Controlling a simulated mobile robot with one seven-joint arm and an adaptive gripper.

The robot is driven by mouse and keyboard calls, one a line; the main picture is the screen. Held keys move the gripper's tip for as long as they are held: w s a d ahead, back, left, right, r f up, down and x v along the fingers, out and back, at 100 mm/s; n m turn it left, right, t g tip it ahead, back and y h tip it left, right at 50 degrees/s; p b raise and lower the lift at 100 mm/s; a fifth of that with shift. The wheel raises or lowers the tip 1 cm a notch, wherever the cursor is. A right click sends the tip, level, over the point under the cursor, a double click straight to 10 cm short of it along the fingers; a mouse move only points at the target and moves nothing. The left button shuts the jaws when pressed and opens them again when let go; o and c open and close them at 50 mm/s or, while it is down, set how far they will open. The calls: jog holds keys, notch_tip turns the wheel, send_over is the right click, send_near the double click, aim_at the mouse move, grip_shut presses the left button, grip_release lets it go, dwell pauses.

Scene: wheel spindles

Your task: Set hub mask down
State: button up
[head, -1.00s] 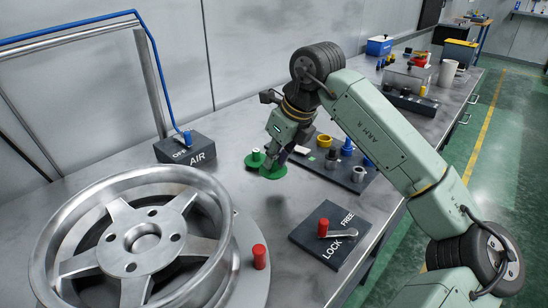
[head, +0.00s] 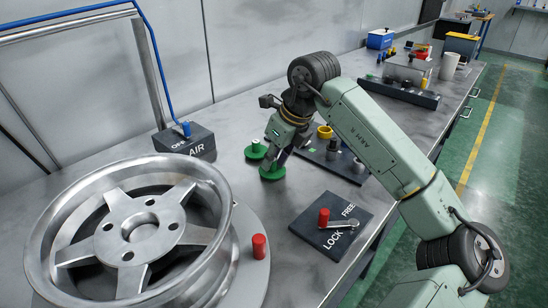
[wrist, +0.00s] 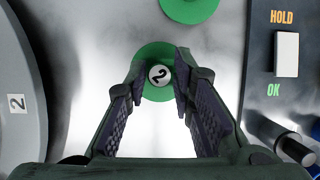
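A green hub mask (head: 272,174) lies flat on the bench below my gripper (head: 277,160). The fingers stand apart, with a gap visible on both sides of the knob, so my gripper looks open. A second green mask (head: 256,152) with an upright knob stands just beside it, and its disc (wrist: 190,8) is partly cut off at the top of the wrist view.
A wheel (head: 128,230) stands on a grey disc at left. The AIR box (head: 184,139) is behind it. The LOCK/FREE plate (head: 331,226) with a red-knobbed lever is in front. A dark tray (head: 312,152) with several parts lies close right of my gripper.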

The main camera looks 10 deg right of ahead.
jog(key=shift+o, duration=1.3)
jog(key=shift+r, duration=0.35)
jog(key=b+v, duration=0.2)
jog(key=v, duration=0.9)
jog(key=shift+s+r, duration=0.25)
jog(key=shift+r, duration=0.05)
